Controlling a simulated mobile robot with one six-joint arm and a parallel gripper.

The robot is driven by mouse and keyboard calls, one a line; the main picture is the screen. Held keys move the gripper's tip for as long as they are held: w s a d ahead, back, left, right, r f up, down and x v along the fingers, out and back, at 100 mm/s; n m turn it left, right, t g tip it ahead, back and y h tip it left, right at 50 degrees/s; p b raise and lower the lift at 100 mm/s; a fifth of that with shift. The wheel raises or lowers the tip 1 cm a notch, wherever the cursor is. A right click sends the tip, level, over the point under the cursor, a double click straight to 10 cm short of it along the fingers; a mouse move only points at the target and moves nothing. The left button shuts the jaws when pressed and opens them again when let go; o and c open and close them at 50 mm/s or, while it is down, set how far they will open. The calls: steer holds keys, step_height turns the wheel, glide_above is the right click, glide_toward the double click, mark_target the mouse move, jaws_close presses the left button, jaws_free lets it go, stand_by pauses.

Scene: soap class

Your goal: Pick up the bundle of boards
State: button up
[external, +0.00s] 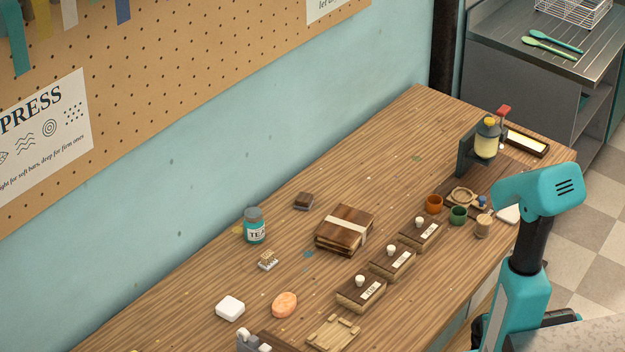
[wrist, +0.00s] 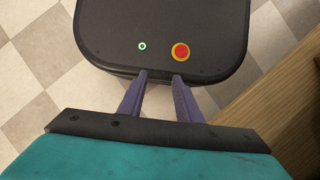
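The bundle of boards (external: 344,229) lies on the wooden table in the external view. It is a stack of dark and lighter brown boards with a pale band around it. My arm stands at the right, by the table's near edge, well apart from the bundle. In the wrist view my gripper (wrist: 160,76) points down over my own base. Its two purple fingers are apart with nothing between them. My gripper cannot be made out in the external view, and the bundle is not in the wrist view.
Several small wooden boxes with white knobs (external: 392,262) line the near side of the bundle. A teal tea jar (external: 255,228) stands to its left. A small dark block (external: 304,201) lies behind. Orange (external: 434,203) and green cups (external: 458,215) stand to the right.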

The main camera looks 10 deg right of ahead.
steer(key=o, duration=1.8)
steer(key=shift+c, duration=0.2)
